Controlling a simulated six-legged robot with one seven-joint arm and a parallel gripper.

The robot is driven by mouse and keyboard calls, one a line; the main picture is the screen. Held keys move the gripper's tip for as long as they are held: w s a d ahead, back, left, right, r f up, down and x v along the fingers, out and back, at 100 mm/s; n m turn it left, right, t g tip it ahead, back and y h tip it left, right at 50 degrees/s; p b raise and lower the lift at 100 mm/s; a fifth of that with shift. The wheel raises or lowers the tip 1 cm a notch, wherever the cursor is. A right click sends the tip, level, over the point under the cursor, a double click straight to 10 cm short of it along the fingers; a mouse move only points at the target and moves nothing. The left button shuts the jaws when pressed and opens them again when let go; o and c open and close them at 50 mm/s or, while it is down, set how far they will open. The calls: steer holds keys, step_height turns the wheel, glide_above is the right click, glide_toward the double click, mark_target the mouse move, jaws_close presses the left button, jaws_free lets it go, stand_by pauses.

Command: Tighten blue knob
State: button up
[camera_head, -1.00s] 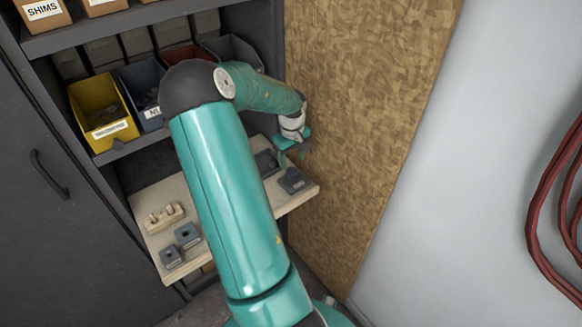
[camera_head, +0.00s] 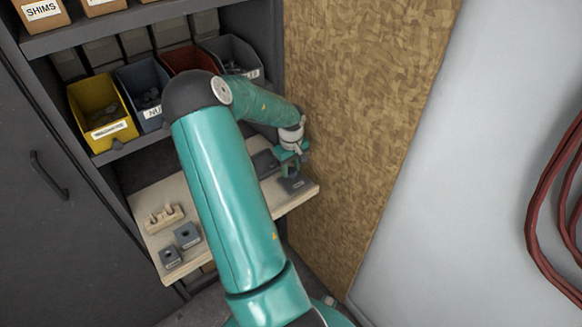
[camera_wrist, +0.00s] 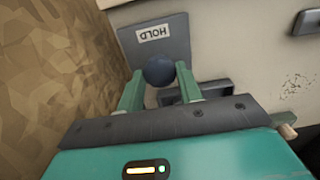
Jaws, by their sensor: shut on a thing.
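The blue knob (camera_wrist: 159,71) is a dark blue ball between my fingertips in the wrist view. My gripper (camera_wrist: 159,84) is shut on it, with one green finger on each side. Behind the knob is a grey plate (camera_wrist: 181,50) with a white HOLD label (camera_wrist: 155,33), which appears upside down. In the head view my gripper (camera_head: 291,165) is over the right end of the wooden shelf board, close to a dark block (camera_head: 298,185). The knob is too small to make out clearly there.
The plywood wall (camera_head: 350,120) stands close on the right of my gripper. Yellow (camera_head: 100,115), blue (camera_head: 142,90) and red bins (camera_head: 190,60) sit above the board (camera_head: 150,200). A wooden peg piece (camera_head: 164,217) and two dark blocks (camera_head: 180,245) are on its left part.

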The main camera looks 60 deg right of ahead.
steer(key=shift+m, duration=0.3)
steer(key=m, duration=0.9)
steer(key=shift+m, duration=0.4)
steer(key=m, duration=0.5)
steer(key=shift+m, duration=0.3)
steer(key=m, duration=0.4)
steer(key=shift+d+m, duration=0.1)
steer(key=shift+m, duration=0.2)
steer(key=shift+r, duration=0.1)
steer(key=o, duration=1)
